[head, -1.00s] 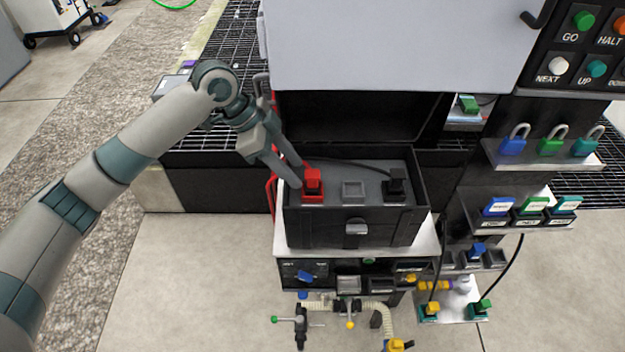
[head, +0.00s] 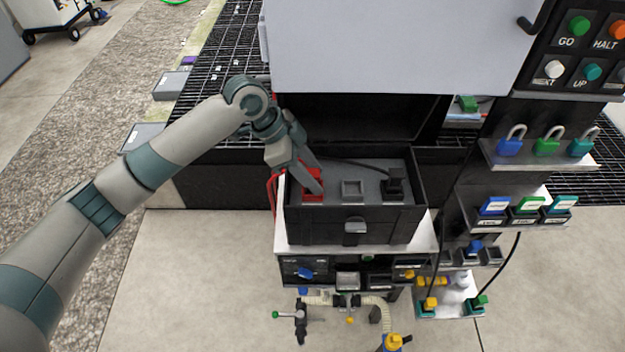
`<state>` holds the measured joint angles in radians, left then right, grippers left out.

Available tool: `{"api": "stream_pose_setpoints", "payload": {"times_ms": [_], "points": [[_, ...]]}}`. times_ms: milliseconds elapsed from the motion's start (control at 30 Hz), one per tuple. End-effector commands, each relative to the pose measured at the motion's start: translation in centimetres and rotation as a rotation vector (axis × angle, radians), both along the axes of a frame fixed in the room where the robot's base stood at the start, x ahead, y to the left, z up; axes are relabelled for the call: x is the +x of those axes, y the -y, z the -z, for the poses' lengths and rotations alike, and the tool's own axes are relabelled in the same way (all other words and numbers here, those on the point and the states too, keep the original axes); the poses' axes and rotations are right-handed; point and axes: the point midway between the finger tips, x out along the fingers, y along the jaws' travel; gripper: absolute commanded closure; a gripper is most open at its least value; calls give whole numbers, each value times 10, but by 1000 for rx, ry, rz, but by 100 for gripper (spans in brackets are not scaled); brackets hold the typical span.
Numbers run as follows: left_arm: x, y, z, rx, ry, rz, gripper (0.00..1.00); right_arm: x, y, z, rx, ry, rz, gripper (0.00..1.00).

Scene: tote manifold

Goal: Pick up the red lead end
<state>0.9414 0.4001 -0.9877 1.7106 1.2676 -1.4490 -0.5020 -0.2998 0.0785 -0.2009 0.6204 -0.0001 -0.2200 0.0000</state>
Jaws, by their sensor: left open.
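The red lead end (head: 311,197) stands in the left part of an open black case (head: 352,228). My left gripper (head: 309,186) is open at the red lead end, and its fingers hide much of it. I cannot tell whether the fingers touch it. A red cable (head: 274,188) hangs at the case's left side. A black lead end (head: 394,185) stands in the right part of the case, with a black cable behind it. An empty grey square socket (head: 352,190) lies between the two. My right gripper is not in view.
The case's raised lid stands behind it, under a large grey panel (head: 400,45). To the right are shelves with coloured padlocks (head: 546,147) and labelled blocks (head: 528,207). Below are valves and hoses (head: 300,320).

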Motion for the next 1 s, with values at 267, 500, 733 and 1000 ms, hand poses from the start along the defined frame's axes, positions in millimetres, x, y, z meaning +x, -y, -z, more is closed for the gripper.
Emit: {"api": "stream_pose_setpoints", "payload": {"times_ms": [267, 500, 733, 1000], "points": [[0, 0, 1, 0, 1, 0, 59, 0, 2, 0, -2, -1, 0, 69], [0, 0, 1, 0, 1, 0, 69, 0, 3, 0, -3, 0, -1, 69], [0, 0, 0, -1, 1, 0, 100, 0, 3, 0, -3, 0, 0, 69], [1, 0, -1, -1, 2, 0, 100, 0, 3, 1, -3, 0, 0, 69]]}}
